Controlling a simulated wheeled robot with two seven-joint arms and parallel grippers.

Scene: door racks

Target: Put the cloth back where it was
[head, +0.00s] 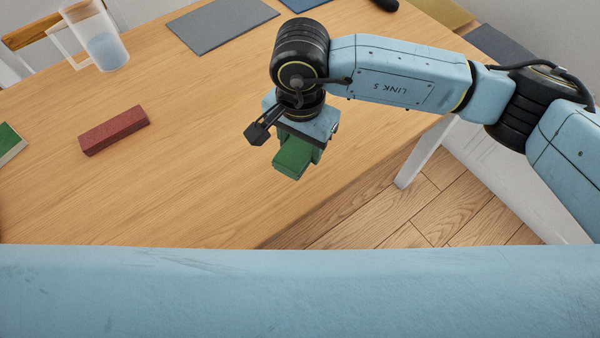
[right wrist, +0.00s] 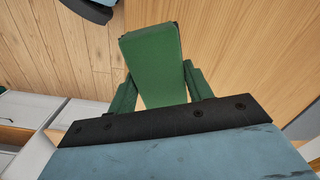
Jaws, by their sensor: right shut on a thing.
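My right gripper (head: 299,152) is over the wooden table near its right front edge, pointing down. It is shut on a green block-like thing (head: 291,160), which also shows between the fingers in the right wrist view (right wrist: 152,58). This thing is plain green with straight edges; I cannot tell from its look whether it is the cloth. Whether it touches the table is unclear. No other thing in view looks plainly like a cloth. My left gripper is not in view.
On the table (head: 210,190) lie a red block (head: 114,130) and a grey mat (head: 222,24). A clear jug (head: 104,50) stands at the back left. A green and pale thing (head: 9,142) is cut off at the left edge. The front middle is clear.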

